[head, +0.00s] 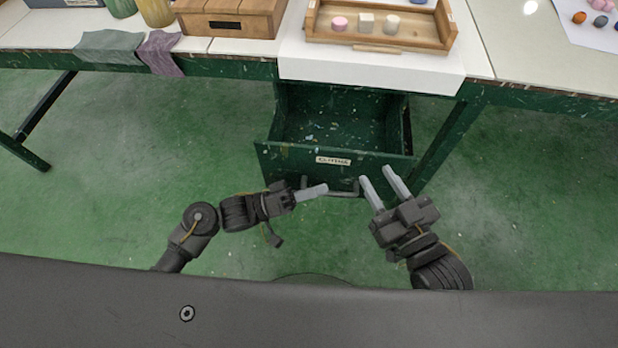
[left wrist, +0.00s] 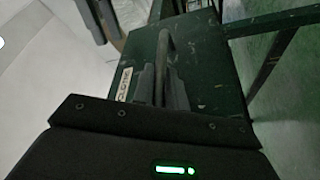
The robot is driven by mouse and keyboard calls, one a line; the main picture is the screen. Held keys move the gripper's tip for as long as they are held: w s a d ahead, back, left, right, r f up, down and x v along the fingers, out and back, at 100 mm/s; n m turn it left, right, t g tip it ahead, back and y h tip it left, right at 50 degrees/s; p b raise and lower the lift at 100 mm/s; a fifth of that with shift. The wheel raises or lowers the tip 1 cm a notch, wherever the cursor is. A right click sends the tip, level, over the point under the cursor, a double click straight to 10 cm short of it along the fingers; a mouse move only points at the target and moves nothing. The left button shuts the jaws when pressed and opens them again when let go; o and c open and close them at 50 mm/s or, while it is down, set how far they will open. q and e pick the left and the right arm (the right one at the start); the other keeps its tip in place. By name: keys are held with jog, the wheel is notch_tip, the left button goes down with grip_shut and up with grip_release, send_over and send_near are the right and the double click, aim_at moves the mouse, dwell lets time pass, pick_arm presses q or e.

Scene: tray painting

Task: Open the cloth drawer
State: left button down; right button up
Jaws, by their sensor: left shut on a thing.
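The green cloth drawer (head: 290,160) stands pulled out below the white table top, with a pale label (head: 333,161) on its front. Its inside shows a paint-flecked floor and no cloth that I can make out. My left gripper (head: 322,189) is shut on the drawer's grey bar handle (head: 345,190). In the left wrist view the fingers (left wrist: 160,88) close around the handle (left wrist: 162,50), with the drawer front (left wrist: 200,65) behind. My right gripper (head: 380,179) is open and empty, just in front of the drawer's right side.
On the table are a wooden tray (head: 375,43) with small blocks, a wooden box (head: 225,28), and a grey-green cloth (head: 108,46) and a mauve cloth (head: 160,52) at the edge. A green table leg stands right of the drawer. The floor (head: 540,190) is clear.

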pick_arm(q)
jog(key=shift+r, duration=0.1)
pick_arm(e)
jog(key=shift+f, duration=0.15)
pick_arm(q)
jog(key=c, duration=1.5)
grip_release()
jog(key=shift+s, duration=0.1)
jog(key=shift+o, duration=0.2)
jog(key=shift+a, duration=0.1)
